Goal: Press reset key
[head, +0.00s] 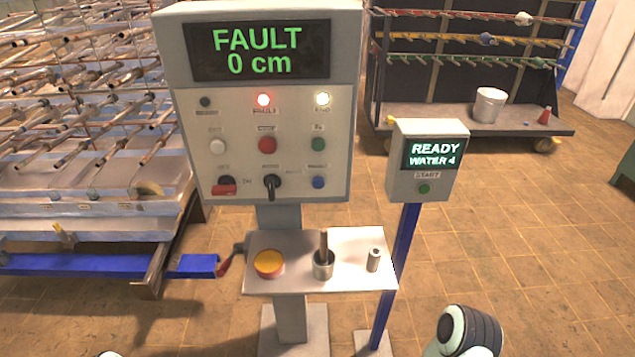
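A grey control panel (345,100) stands upright in front of me. Its display (259,50) reads "FAULT 0 cm" in green. A red lamp and a pale lamp are lit below it. The panel has a white button (217,146), a red button (267,145), a green button (318,144), a red rotary switch (226,185), a black selector (271,186) and a blue button (318,182). The small labels are too blurred to read surely, so I cannot tell which is the reset key. Neither gripper is in view; part of my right arm shows at the bottom right.
Below the panel, a shelf (345,284) carries a yellow-topped red button (269,262), a metal cup (323,268) with a brown handle and a small metal cylinder (374,260). A smaller box (427,195) reads "READY WATER 4".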

